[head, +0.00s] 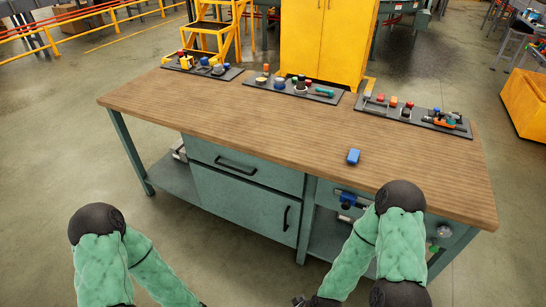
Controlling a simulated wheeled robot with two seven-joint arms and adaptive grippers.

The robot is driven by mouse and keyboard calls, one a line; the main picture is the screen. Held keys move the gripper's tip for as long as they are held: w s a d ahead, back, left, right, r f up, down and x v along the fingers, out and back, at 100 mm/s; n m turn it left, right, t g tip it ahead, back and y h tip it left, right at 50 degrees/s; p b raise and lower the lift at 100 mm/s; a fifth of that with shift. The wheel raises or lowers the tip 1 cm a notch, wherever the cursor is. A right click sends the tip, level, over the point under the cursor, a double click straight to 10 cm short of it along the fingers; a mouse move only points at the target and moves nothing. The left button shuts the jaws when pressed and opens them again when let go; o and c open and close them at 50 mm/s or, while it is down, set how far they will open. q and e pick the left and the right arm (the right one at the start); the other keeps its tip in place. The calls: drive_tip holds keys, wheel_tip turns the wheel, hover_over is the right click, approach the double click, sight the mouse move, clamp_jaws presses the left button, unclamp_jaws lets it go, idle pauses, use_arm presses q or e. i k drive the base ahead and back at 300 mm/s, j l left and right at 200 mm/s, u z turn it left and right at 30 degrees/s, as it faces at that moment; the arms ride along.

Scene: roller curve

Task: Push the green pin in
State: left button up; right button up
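A small green piece (433,247), which looks like the green pin, shows low on the front right of the workbench, below a round grey knob (444,231). It is too small to tell how far it sticks out. My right arm's elbow and forearm stand in front of the bench, to the left of the green piece. Only a dark bit of my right gripper (300,300) shows at the bottom edge, well apart from the green piece; its fingers are not clear. My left forearm runs out of the bottom edge, and its gripper is out of view.
The wooden bench top (270,130) is mostly clear, with a blue block (353,156) near its front. Dark boards (295,90) with several small fittings lie along its back edge. Blue hardware (350,198) sits in the open bay beside the drawers. A yellow cabinet (325,40) stands behind.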

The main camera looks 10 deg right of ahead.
sight(432, 248)
drive_tip(key=z, duration=1.85)
drive_tip(key=i+l, duration=0.15)
drive_tip(key=l, duration=0.15)
drive_tip(key=i+l+z, duration=0.15)
drive_tip(key=l, duration=0.2)
